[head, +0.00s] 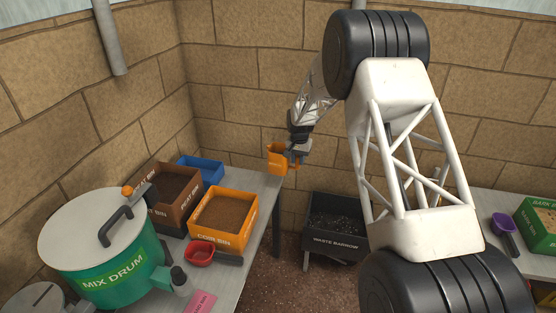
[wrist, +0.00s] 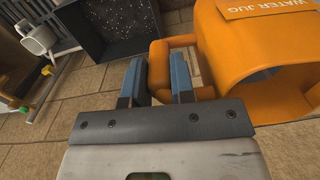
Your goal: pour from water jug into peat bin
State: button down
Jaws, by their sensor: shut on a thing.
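The orange water jug (head: 277,157) is held in the air beyond the right edge of the left table. It looks roughly upright in the head view. My gripper (head: 293,153) is shut on the jug's handle; in the wrist view the fingers (wrist: 158,88) are on the handle, with the jug (wrist: 225,45) to their right, its label partly cut off. The water level cannot be made out. The brown peat bin (head: 150,207) stands on the table to the left of the jug, apart from it, with dark brown fill inside.
An orange coir bin (head: 225,240) stands in front of the peat bin, a blue tray (head: 201,170) behind it. A red bowl (head: 200,252) and the green mix drum (head: 110,270) are nearer. A black waste barrow (head: 335,243) stands on the floor right of the table (head: 262,192).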

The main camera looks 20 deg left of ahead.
jog(key=w+d+r+m, duration=0.1)
jog(key=d+r, duration=0.1)
jog(key=d, duration=2.2)
jog(key=s+a+r+n, duration=0.1)
jog(key=a+r+n, duration=0.25)
jog(key=a, duration=1.25)
jog(key=s+a+r+n, duration=0.1)
jog(key=a+r+n, duration=0.25)
jog(key=a, duration=1.15)
jog(key=s+a+r+n, duration=0.1)
jog(key=s+a, duration=0.4)
jog(key=a, duration=0.5)
jog(key=s+a+r+n, duration=0.2)
jog(key=s+a, duration=0.3)
jog(key=a, duration=0.5)
jog(key=s+a+r+n, duration=0.1)
jog(key=s+a+n, duration=0.2)
jog(key=a, duration=0.7)
jog(key=shift+s+a+r, duration=0.4)
jog(key=shift+s, duration=0.6)
jog(key=shift+f, duration=0.25)
